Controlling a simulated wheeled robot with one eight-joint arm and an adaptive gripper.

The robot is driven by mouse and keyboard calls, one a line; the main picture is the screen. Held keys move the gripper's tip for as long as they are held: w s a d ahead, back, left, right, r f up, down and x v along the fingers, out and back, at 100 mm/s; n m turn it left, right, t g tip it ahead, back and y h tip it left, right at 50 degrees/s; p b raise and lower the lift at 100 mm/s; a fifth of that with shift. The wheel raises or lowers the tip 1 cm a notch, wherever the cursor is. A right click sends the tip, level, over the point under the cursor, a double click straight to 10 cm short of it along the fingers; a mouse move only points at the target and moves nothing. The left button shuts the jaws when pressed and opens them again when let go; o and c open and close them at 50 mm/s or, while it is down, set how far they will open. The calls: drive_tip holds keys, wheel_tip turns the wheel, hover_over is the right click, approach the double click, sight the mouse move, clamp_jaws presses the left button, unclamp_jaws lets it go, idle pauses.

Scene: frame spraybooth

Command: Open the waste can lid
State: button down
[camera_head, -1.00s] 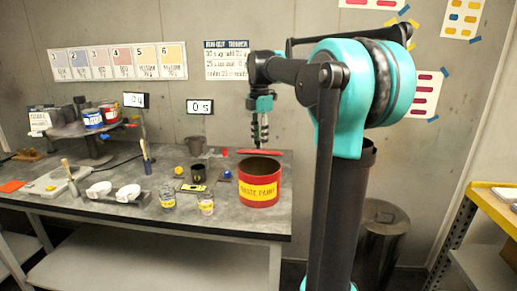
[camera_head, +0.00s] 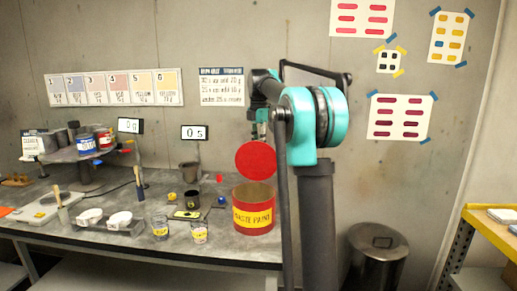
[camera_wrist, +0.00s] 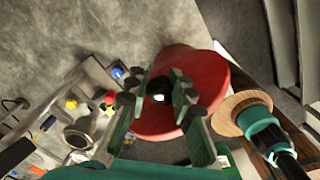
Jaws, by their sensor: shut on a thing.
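The red waste can (camera_head: 253,218), labelled "WASTE PAINT", stands at the bench's right end with its mouth open. Its red round lid (camera_head: 256,160) stands steeply tilted above the can's mouth, its face toward the body camera. The lid's lower edge is close to the can's rim; I cannot tell whether they touch. In the wrist view, the red lid (camera_wrist: 200,75) spreads beyond the fingers. My gripper (camera_wrist: 160,92) is shut on the lid, with a small bright spot between the fingers. In the head view, the fingers are partly hidden by the lid and arm.
Small cups (camera_head: 160,228), a dark pot (camera_head: 192,200) and a grey mug (camera_head: 189,172) stand left of the can. A metal bin (camera_head: 377,256) stands on the floor to the right. A yellow-edged shelf (camera_head: 485,225) is at far right.

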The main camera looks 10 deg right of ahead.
drive_tip(key=shift+w+f, duration=0.2)
drive_tip(key=shift+w, duration=0.45)
drive_tip(key=shift+w+f, duration=0.15)
drive_tip(key=shift+w, duration=0.5)
drive_tip(key=c, duration=1.2)
unclamp_jaws()
drive_tip(key=shift+a, duration=0.15)
wheel_tip(320, 180, up, 12)
